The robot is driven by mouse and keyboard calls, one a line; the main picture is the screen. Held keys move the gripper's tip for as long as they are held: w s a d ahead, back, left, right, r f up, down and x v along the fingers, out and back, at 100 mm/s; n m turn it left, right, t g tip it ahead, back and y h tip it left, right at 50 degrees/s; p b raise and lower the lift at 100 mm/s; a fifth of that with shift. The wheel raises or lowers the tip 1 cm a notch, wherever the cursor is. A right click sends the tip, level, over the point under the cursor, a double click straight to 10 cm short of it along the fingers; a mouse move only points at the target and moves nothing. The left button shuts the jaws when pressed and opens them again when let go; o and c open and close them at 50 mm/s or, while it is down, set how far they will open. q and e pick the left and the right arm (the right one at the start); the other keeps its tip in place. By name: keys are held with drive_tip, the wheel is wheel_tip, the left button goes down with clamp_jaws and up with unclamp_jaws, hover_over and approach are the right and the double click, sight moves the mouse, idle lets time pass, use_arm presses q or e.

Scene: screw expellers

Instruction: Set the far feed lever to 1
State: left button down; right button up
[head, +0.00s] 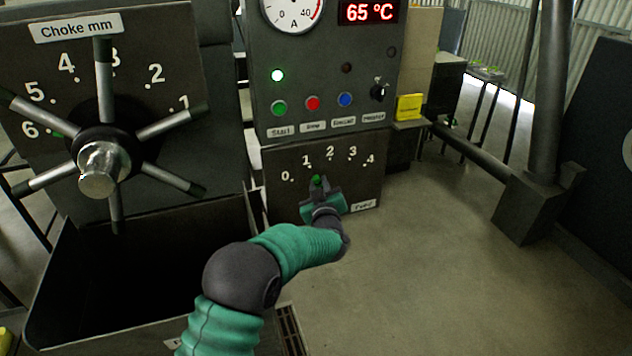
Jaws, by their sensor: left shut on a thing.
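The feed lever's green knob (316,180) shows on a dark scale plate (285,199) marked 0 to 4, below the control panel. The knob sits under the numbers, between 1 and 2 and nearer to 1. My left gripper (318,188) reaches the plate from below and is shut on the lever at its knob. The gripper hides most of the lever and its pivot, so its exact angle is hard to tell. My right gripper is not in view.
A choke handwheel (104,165) with several spokes stands at the left, above a dark open trough (140,275). The control panel (320,75) with buttons and a 65 °C display is above the lever. Floor at the right is clear up to a grey post (545,110).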

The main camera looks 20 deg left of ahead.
use_arm(q)
drive_tip(key=shift+d+f, duration=0.2)
drive_tip(key=shift+f, duration=0.2)
drive_tip(key=c, duration=1.4)
unclamp_jaws()
drive_tip(key=shift+o, duration=0.5)
drive_tip(key=shift+r, duration=0.25)
drive_tip(key=v, duration=1.6)
drive_tip(key=shift+s, duration=0.4)
drive_tip(key=shift+d, duration=0.15)
